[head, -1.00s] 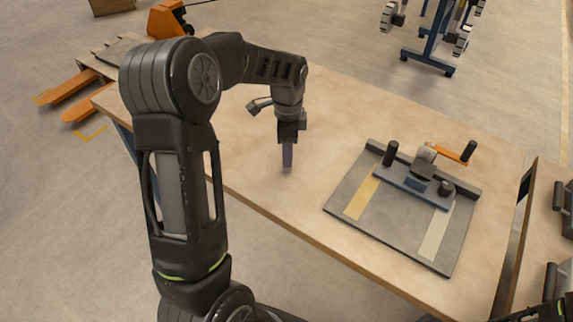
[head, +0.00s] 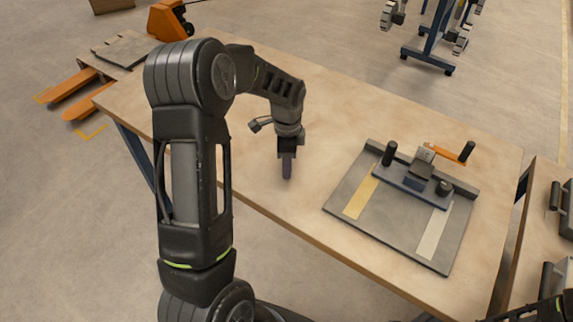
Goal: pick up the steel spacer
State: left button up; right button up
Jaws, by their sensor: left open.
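My left gripper (head: 287,168) points straight down over the left-middle part of the wooden table (head: 345,105), close to the tabletop. Its jaws are seen edge-on, one behind the other, and they are open. I cannot make out a steel spacer for certain; anything small at or between the fingertips is hidden by the fingers. My right gripper does not show clearly; only dark parts of my own arm show at the bottom right corner.
A grey plate (head: 345,196) with a yellow strip, a pale strip, a blue bar with black knobs and an orange handle (head: 447,154) lies on the table's right side. Bare tabletop surrounds my left gripper. A second bench (head: 530,240) stands at the right, and a blue wheeled rack (head: 433,42) behind.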

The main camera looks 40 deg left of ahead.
pick_arm(q)
jog(key=shift+c, duration=0.3)
grip_shut()
dwell(0.3)
